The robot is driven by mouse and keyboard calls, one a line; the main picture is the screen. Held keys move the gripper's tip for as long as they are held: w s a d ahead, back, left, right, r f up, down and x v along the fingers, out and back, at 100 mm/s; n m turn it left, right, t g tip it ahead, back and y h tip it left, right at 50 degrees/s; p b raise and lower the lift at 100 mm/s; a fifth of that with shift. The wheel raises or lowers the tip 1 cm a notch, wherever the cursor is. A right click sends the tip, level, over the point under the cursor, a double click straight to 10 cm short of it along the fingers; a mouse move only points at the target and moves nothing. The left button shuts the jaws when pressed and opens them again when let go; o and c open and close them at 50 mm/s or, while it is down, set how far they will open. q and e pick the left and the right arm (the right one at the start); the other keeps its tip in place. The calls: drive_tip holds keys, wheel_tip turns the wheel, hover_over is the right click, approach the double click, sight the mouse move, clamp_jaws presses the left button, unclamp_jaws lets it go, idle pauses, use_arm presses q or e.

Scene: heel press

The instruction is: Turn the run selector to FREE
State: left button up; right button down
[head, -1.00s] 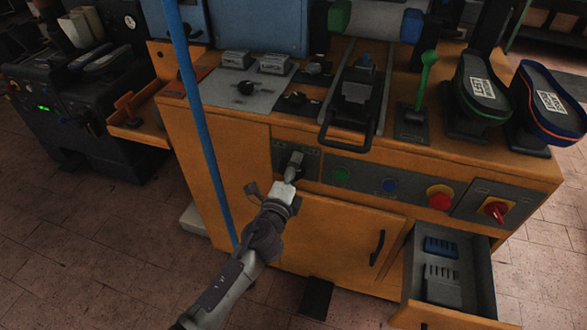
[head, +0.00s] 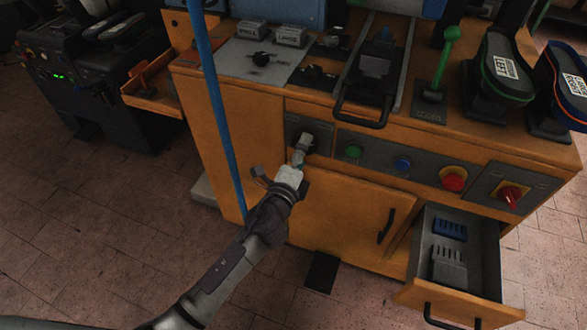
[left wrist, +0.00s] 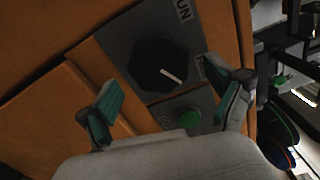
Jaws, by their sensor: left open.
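The run selector (left wrist: 158,64) is a dark round knob with a white pointer line on a grey panel. In the left wrist view its line points to the lower right. A label ending in "UN" (left wrist: 183,11) is above right of it; another label is partly covered by the right-hand finger. My left gripper (left wrist: 172,88) is open and empty, its fingers spread on either side, with the knob ahead between them. Contact cannot be told. In the head view the gripper (head: 301,153) is at the panel's left end and hides much of the knob. My right gripper is out of view.
Right along the panel are a green button (head: 354,152), a blue button (head: 402,164), a red button (head: 453,179) and a red rotary switch (head: 511,195). An open drawer (head: 487,250) juts out at lower right. A blue pole (head: 217,110) stands left of the gripper.

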use_arm(q)
drive_tip(key=v, duration=0.9)
